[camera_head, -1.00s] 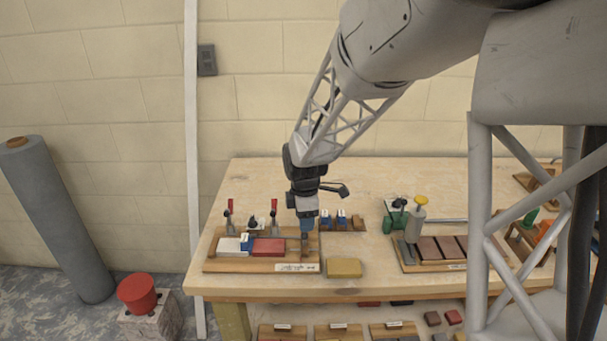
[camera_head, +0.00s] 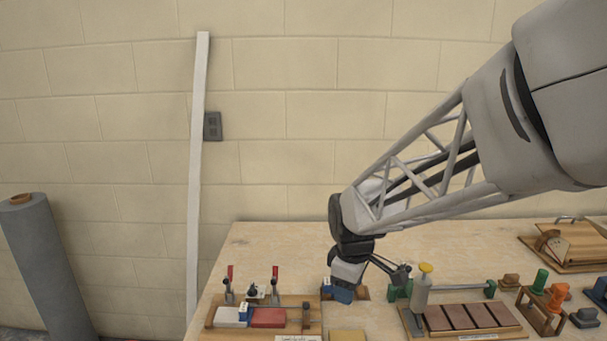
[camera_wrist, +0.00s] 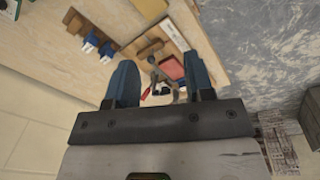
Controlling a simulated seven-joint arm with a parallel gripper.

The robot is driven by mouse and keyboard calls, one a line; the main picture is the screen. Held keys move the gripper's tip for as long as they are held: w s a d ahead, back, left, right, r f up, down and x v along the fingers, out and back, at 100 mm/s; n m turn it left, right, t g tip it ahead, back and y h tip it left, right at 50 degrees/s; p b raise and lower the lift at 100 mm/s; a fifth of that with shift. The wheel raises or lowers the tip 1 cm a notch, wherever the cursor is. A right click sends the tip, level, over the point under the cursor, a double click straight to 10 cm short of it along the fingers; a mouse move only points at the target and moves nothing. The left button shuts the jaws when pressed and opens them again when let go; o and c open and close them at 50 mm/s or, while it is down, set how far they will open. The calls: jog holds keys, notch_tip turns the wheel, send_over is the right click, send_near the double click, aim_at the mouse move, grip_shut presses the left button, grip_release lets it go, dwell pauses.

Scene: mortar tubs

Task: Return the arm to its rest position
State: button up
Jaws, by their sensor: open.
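My gripper (camera_head: 342,293) is at the end of my arm, above the back part of the workbench (camera_head: 275,240). In the wrist view its two blue fingers (camera_wrist: 160,88) are spread apart with nothing held between them. Below and beyond the fingers, the wrist view shows the bench top and a wooden fixture with a red block (camera_wrist: 172,70). In the head view, this fixture (camera_head: 212,318) holds a white block (camera_head: 230,316), a blue piece and the red block, with red-handled clamps behind. My gripper is to the right of it, and looks close to small blue pieces (camera_head: 326,287).
A yellow block (camera_head: 347,336) lies at the front. To the right are a rack of brown tiles (camera_head: 470,318), a yellow-topped tool (camera_head: 421,288), a stand with green and orange pieces (camera_head: 545,305) and a wooden board (camera_head: 572,243). A grey roll (camera_head: 45,265) leans at the left.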

jog(key=s+d+r+m, duration=0.1)
jog(key=s+d+m, duration=0.2)
jog(key=s, duration=0.4)
jog(key=s+d+r+m+t, duration=0.1)
jog(key=s+d+r+m, duration=0.1)
jog(key=s+m, duration=0.3)
jog(key=s+d+r+m, duration=0.2)
jog(key=s+d+m, duration=0.2)
jog(key=s, duration=0.5)
jog(key=shift+s+m+t, duration=0.3)
jog(key=shift+s, duration=0.1)
